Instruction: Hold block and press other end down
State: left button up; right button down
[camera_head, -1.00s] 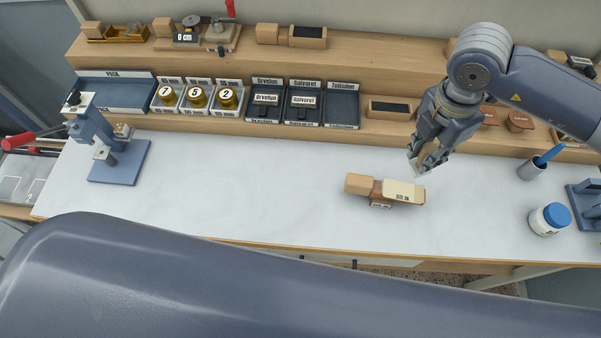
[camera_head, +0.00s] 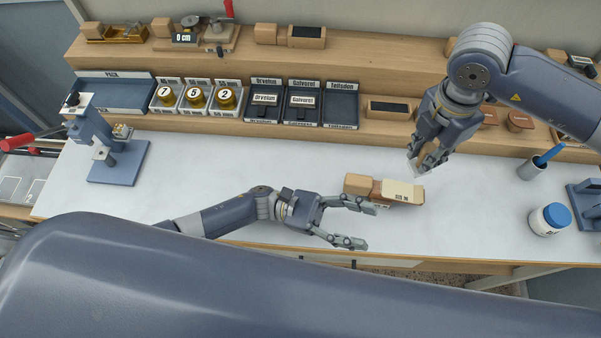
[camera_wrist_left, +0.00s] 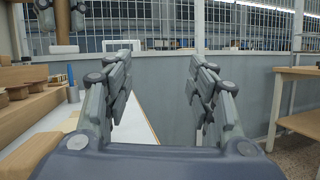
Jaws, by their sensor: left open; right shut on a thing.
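A wooden block (camera_head: 358,184) lies on the white worktop, joined to or touching a brown middle piece and a cream-topped piece (camera_head: 403,191) with small print on its right. My left gripper (camera_head: 362,226) is open just in front of it; its upper finger overlaps the block's near edge in the head view, and I cannot tell whether they touch. Its two fingers show apart and empty in the left wrist view (camera_wrist_left: 165,95). My right gripper (camera_head: 417,160) is above and behind the cream piece, shut on a small pale thing, which also shows in the left wrist view (camera_wrist_left: 64,49).
A blue press (camera_head: 120,165) with a red handle stands at the left. A blue-lidded jar (camera_head: 549,219) and a cup with a blue tool (camera_head: 531,169) stand at the right. Labelled trays (camera_head: 341,105) and numbered brass weights line the shelf behind. The worktop's left middle is clear.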

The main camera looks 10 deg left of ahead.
aim_at(349, 183)
jog(key=shift+s+a, duration=0.1)
jog(key=shift+a, duration=0.05)
pick_arm(q)
jog(key=w+a+f+n+t+y, duration=0.1)
jog(key=w+a+f, duration=0.1)
jog(key=w+a, duration=0.2)
jog(key=w+a+f+n+t+y, duration=0.1)
jog(key=w+a+f, duration=0.1)
jog(key=w+a, duration=0.2)
jog(key=w+a+f+n+t+y, duration=0.1)
jog(key=w+a+f+t, duration=0.1)
jog(key=w+a+f, duration=0.1)
jog(key=shift+w+a+f, duration=0.1)
jog(key=shift+w+a, duration=0.35)
jog(key=shift+a, duration=0.25)
jog(key=shift+w+a, duration=0.45)
jog(key=shift+a, duration=0.25)
jog(key=shift+s+a+f+y, duration=0.1)
jog(key=shift+s+f+y, duration=0.1)
jog(key=shift+y, duration=0.1)
jog(key=shift+d, duration=0.2)
jog(key=d, duration=1.1)
jog(key=shift+w+d+f, duration=0.1)
jog(key=shift+w+d, duration=0.05)
jog(key=shift+d, duration=0.05)
jog(key=shift+c, duration=0.3)
